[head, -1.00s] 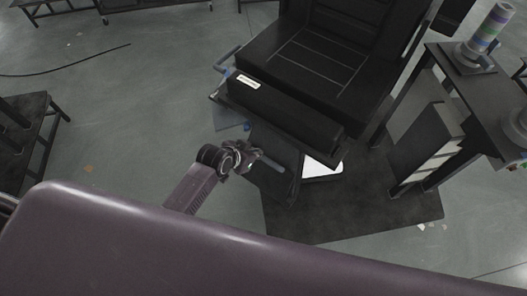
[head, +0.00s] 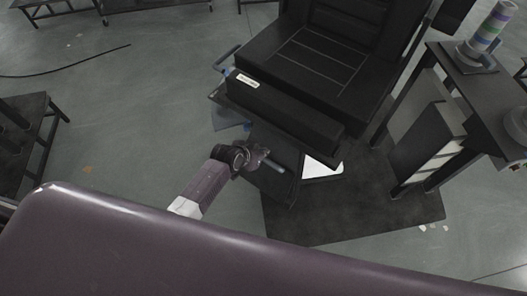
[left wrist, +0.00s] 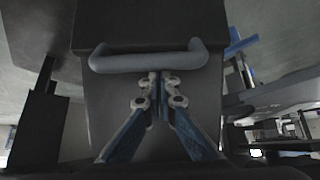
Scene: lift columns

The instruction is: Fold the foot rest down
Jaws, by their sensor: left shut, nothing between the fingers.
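A black seat (head: 312,62) stands to the right of the middle in the head view. A dark foot rest panel (head: 262,188) is below its front edge, partly hidden by my left gripper. In the left wrist view the panel (left wrist: 125,30) fills the upper middle, with a grey bar handle (left wrist: 148,62) across it. My left gripper (head: 266,160) is in front of the panel, shut and empty. In the left wrist view its closed fingertips (left wrist: 158,80) are at the bar's lower edge; I cannot tell whether they touch it. My right gripper is not in view.
A dark stand (head: 470,65) with a striped cylinder (head: 490,30) is on the right. The seat stands on a dark floor mat (head: 350,215) with a white plate (head: 322,168). A low black table (head: 25,140) is at the left. Floor between is clear.

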